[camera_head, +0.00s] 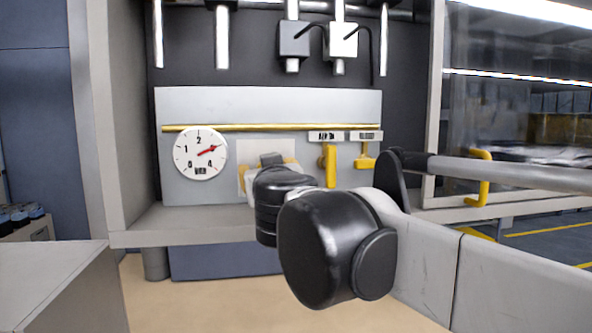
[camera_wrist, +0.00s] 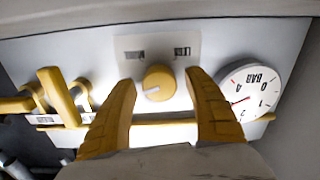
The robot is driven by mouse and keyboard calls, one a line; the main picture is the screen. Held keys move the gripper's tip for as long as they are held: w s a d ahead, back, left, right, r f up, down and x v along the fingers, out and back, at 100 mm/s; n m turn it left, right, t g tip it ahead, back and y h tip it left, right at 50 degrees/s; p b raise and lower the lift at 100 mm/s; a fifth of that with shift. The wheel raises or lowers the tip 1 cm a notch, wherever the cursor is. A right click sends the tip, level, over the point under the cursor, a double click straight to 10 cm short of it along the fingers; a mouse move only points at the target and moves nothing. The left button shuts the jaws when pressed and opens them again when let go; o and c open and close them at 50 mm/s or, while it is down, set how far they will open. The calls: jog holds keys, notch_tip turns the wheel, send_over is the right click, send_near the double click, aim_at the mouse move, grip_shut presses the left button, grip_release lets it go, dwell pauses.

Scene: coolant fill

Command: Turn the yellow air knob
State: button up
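The yellow air knob (camera_wrist: 158,82) sits on a pale label plate on the panel. Its white pointer mark points left in the wrist view. My gripper (camera_wrist: 161,77) is open, with one yellow finger at each side of the knob in the picture and gaps to both. I cannot tell how far the tips are from the panel. In the head view the knob is hidden behind my wrist, and only part of the plate (camera_head: 250,152) shows. The round BAR gauge (camera_head: 200,153) has its red needle pointing right, near 3. It also shows in the wrist view (camera_wrist: 250,92).
Right of the plate in the head view are a yellow lever (camera_head: 329,165) and a smaller yellow handle (camera_head: 365,157). A yellow rail (camera_head: 270,127) runs above them. Nozzles hang overhead. A grey ledge (camera_head: 190,224) lies below the panel.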

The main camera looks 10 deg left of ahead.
jog(key=v, duration=1.2)
jog(key=d+f+m+g+h+b, duration=0.1)
jog(key=d+f+g+h+b, duration=0.1)
jog(key=d+f+b, duration=0.75)
jog(key=s+d+f+m+g+h+b, duration=0.1)
jog(key=d+f+m+h+b, duration=0.3)
jog(key=f, duration=1.1)
jog(key=d+f+n+g+h+b, duration=0.15)
jog(key=d+f+b, duration=0.35)
jog(key=d+f, duration=0.5)
jog(key=s+d+f+g+b, duration=0.1)
jog(key=s+f+b, duration=0.3)
jog(key=f, duration=0.9)
jog(key=s+d+f+g+y+b, duration=0.1)
jog(key=s+f+g+b, duration=0.2)
jog(key=f+b, duration=0.4)
jog(key=s+d+f+m+g+y+b, duration=0.1)
jog(key=s+f+b, duration=0.4)
jog(key=f, duration=1.4)
jog(key=shift+s+d+g+b, duration=0.35)
jog(key=shift+d+g+b, duration=0.15)
jog(key=shift+b, duration=0.35)
